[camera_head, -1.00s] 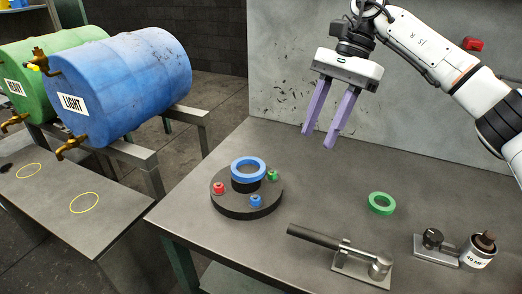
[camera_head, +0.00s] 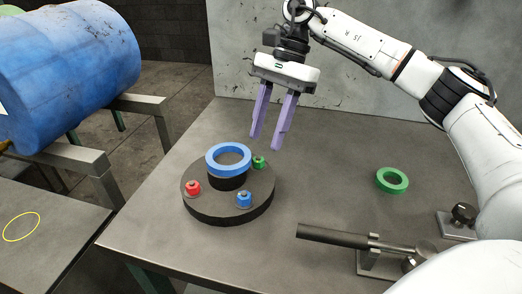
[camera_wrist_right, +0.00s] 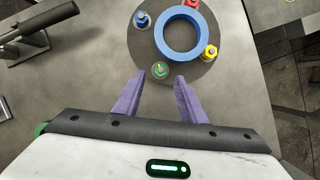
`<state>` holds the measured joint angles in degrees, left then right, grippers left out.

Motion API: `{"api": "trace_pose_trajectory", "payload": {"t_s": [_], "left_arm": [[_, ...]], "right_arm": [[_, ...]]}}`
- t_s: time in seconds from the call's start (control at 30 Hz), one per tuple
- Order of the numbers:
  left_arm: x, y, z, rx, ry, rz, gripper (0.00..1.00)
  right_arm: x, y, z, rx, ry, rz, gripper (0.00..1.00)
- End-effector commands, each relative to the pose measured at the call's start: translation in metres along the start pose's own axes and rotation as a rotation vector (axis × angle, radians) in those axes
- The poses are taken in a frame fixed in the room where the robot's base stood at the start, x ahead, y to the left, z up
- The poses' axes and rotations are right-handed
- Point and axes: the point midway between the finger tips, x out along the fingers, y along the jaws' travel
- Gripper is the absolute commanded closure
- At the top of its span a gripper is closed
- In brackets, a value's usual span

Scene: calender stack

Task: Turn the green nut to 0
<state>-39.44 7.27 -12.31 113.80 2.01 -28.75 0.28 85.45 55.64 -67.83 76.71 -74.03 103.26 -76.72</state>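The green nut (camera_head: 258,162) sits on the round dark base (camera_head: 228,213), at its far right side in the head view. In the right wrist view the green nut (camera_wrist_right: 160,69) lies just beyond and between my fingertips, with a small pointer mark on top. My right gripper (camera_head: 266,142) is open and empty, above and behind the base, apart from the nut. The blue ring (camera_head: 228,160) sits on the base's centre post. A red nut (camera_head: 192,188) and a blue nut (camera_head: 243,199) are also on the base; a yellow nut (camera_wrist_right: 209,52) shows in the wrist view. My left gripper is not in view.
A loose green ring (camera_head: 392,180) lies on the grey table (camera_head: 330,180) at the right. A lever tool (camera_head: 340,238) stands near the front right. A blue barrel (camera_head: 70,75) is off the table at the left. The table between base and green ring is clear.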

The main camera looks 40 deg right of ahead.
Motion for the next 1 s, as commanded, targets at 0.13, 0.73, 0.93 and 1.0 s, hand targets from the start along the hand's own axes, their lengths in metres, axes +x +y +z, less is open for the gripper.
{"api": "trace_pose_trajectory", "payload": {"t_s": [0.13, 0.73, 0.93, 1.0], "left_arm": [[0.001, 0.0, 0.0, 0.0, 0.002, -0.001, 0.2], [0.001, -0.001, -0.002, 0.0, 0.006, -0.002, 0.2], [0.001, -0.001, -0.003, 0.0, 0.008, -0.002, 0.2], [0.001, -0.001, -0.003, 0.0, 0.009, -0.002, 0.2]], "right_arm": [[0.027, 0.001, 0.0, 0.0, 0.0, 0.003, 0.62], [0.048, 0.0, 0.0, 0.0, 0.0, 0.0, 0.76], [0.047, 0.0, 0.0, 0.0, 0.0, 0.0, 1.0], [0.047, 0.0, 0.0, 0.001, 0.0, -0.001, 1.0]]}}
